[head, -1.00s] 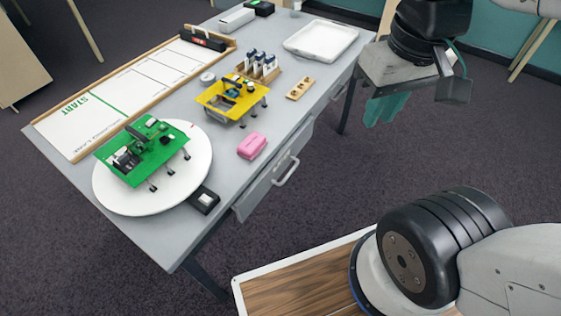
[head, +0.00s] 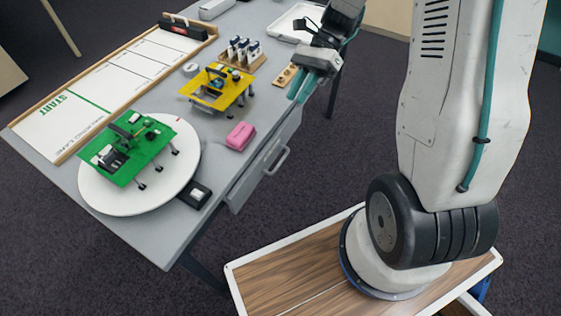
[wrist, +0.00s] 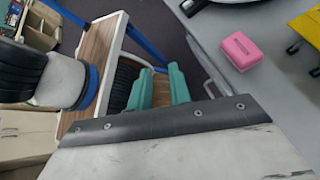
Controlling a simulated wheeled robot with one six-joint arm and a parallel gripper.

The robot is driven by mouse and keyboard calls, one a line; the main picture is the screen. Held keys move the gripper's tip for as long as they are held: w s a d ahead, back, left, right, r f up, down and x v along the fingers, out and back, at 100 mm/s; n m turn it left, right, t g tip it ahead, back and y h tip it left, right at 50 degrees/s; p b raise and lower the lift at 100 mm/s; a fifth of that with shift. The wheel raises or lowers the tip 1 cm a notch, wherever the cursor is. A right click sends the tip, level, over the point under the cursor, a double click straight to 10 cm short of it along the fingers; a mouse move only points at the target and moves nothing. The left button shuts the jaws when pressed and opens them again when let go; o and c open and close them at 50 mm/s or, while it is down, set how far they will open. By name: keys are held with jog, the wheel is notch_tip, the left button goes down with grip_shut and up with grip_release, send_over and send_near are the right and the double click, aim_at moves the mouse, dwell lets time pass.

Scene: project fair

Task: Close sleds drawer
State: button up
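A grey drawer (head: 250,180) sits under the front edge of the grey table (head: 225,165). Its front seems to stand out a little from the table, though how far is hard to tell. Its bar handle (head: 278,160) faces the floor side; any label is too small to read. The handle also shows in the wrist view (wrist: 209,88), right of my fingers. My gripper (head: 302,85) has two teal fingers, apart and empty, near the table's front edge beyond the drawer handle. The fingers also show in the wrist view (wrist: 160,85), with a gap between them.
A pink box (head: 240,136) lies near the table edge above the drawer. A green model (head: 128,148) stands on a white turntable (head: 105,203), with a yellow model (head: 212,88) behind. A white tray (head: 290,22) lies at the far end. The floor before the drawer is clear.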

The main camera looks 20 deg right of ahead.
jog(key=w+d+f+m+t+y, duration=0.1)
jog(key=w+d+f+m+y, duration=0.15)
jog(key=f+m, duration=0.45)
jog(key=w+d+f+m+t+y, duration=0.1)
jog(key=w+f+m+y, duration=0.2)
jog(key=f, duration=0.7)
jog(key=m+t+y, duration=0.4)
jog(key=m+t, duration=0.3)
jog(key=m, duration=0.3)
send_near(281, 160)
jog(key=s+x, duration=0.1)
jog(key=x, duration=0.9)
jog(key=shift+w+a+f, duration=0.1)
jog(key=shift+w+f, duration=0.2)
jog(key=shift+w, duration=0.05)
grip_shut()
jog(key=shift+w, duration=0.1)
